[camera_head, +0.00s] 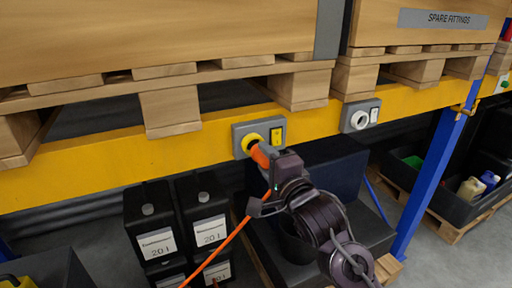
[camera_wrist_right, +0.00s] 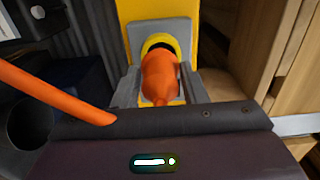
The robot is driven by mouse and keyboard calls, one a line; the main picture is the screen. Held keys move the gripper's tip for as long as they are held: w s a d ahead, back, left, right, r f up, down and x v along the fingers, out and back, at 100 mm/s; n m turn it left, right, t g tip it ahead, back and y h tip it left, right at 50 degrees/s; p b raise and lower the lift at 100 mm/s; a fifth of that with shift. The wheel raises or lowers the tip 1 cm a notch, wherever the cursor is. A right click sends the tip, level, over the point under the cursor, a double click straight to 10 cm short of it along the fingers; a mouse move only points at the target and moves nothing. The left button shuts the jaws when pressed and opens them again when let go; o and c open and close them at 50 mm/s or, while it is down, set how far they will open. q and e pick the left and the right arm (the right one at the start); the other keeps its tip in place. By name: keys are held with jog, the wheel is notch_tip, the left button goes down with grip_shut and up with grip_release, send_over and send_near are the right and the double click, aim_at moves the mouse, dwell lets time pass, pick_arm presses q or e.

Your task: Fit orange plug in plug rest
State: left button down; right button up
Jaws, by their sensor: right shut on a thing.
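My right gripper (camera_head: 274,166) is shut on the orange plug (camera_head: 260,155), which has an orange cable (camera_head: 232,238) hanging down to the left. The plug points at the yellow-ringed socket (camera_head: 246,141) on a grey box fixed to the yellow beam. In the right wrist view the plug (camera_wrist_right: 160,76) sits between the two grey fingers, in front of the yellow ring (camera_wrist_right: 158,41) and its dark opening. The plug hides the lower part of the opening; I cannot tell how far it is inside. My left gripper is not in view.
A second grey box with a white-ringed socket (camera_head: 359,120) is on the beam (camera_head: 180,157) to the right. Wooden pallets (camera_head: 170,112) overhang above. Black 20 l canisters (camera_head: 150,219) stand below left. A blue post (camera_head: 430,180) rises at the right.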

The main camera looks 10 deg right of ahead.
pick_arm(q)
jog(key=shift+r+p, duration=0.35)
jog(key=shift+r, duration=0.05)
pick_arm(e)
jog(key=shift+v, duration=1.7)
jog(key=shift+r, duration=0.1)
